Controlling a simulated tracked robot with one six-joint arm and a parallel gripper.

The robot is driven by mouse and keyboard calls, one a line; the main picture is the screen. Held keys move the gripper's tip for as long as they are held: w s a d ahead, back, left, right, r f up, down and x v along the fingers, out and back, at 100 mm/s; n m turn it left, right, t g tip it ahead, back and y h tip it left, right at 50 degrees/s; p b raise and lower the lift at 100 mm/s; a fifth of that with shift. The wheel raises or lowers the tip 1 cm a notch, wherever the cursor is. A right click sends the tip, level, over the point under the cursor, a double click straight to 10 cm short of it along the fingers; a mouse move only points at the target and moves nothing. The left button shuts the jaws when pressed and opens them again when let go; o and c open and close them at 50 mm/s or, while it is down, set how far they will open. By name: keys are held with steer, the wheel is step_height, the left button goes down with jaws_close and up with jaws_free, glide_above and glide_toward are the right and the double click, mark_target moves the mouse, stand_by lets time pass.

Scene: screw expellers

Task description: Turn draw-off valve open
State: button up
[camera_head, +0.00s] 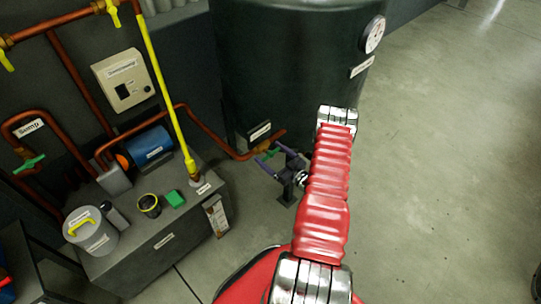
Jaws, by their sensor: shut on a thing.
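A grey bench (165,240) on the left carries a blue motor (152,144), a lidded canister (90,232), a dark cup (149,205) and a green block (174,198). A yellow pole (160,80) stands at its right end.

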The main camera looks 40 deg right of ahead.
steer(key=shift+s, duration=0.1)
steer(key=o, duration=0.9)
steer(key=s, duration=1.3)
steer(key=shift+s+d, duration=0.2)
steer(key=shift+s, duration=0.15)
steer(key=shift+f, duration=0.1)
